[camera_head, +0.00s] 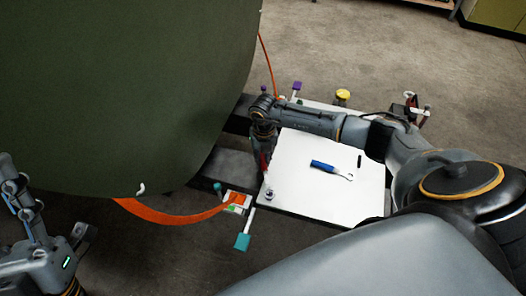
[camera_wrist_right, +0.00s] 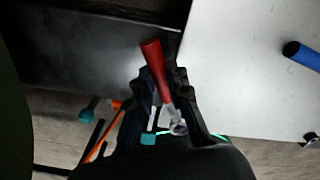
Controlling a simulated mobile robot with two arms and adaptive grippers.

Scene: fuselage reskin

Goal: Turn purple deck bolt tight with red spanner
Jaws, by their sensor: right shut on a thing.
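The red spanner (camera_wrist_right: 152,55) has a red handle and a metal head, and its head lies low between my fingers in the right wrist view. My right gripper (camera_wrist_right: 165,88) is shut on it. In the head view the right gripper (camera_head: 263,150) hangs over the left edge of the white table, with a bit of the red spanner (camera_head: 263,166) showing below. A small purple knob (camera_head: 263,88), which looks like the purple deck bolt, stands farther back beside the green panel, apart from the gripper. My left gripper (camera_head: 78,234) is at the lower left; its jaws are unclear.
A blue spanner (camera_head: 330,170) lies on the white table (camera_head: 300,150). A purple-ended tool (camera_head: 297,87) and a yellow-topped item (camera_head: 343,96) are at the back. A teal-ended tool (camera_head: 243,240) and teal knob (camera_head: 218,187) are in front. The large green panel (camera_head: 120,80) blocks the left.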

